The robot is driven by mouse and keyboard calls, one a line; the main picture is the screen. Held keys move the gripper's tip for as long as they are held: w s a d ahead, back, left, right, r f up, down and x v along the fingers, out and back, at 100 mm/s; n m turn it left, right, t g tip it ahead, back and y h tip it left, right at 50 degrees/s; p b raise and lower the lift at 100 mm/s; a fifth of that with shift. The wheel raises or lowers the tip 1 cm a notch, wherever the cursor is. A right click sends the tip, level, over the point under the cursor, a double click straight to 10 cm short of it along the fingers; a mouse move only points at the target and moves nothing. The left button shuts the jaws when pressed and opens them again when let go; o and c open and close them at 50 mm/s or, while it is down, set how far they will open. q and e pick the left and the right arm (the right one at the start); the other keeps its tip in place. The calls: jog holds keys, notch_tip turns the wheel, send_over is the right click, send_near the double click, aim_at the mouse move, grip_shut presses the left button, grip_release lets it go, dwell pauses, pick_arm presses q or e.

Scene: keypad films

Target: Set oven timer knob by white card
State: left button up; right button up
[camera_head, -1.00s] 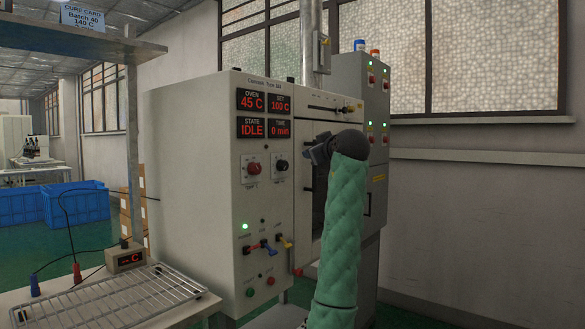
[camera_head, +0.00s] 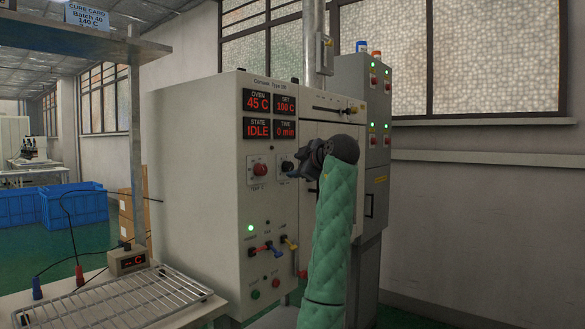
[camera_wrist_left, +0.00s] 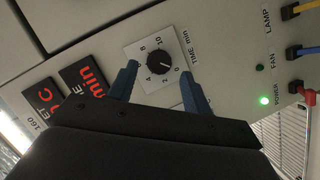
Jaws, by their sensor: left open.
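The timer knob (camera_wrist_left: 160,63) is black and round, on a white plate marked TIME min with numbers from 0 to 10. In the head view the black time knob (camera_head: 286,166) is partly hidden by my left gripper (camera_head: 293,171). In the left wrist view my left gripper (camera_wrist_left: 158,74) is open, its two blue fingers at either side of the knob; I cannot tell whether they touch it. The card (camera_head: 88,17) reads CURE CARD, Batch 40, 140 C; its lowest line is hidden. The time display (camera_head: 285,131) reads 0 min. My right gripper is not in view.
The oven (camera_head: 190,170) shows OVEN 45 C, SET 100 C and STATE IDLE. A wire rack (camera_head: 130,300) lies on the bench at left.

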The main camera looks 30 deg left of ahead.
aim_at(288, 167)
pick_arm(q)
jog(key=shift+x, duration=1.35)
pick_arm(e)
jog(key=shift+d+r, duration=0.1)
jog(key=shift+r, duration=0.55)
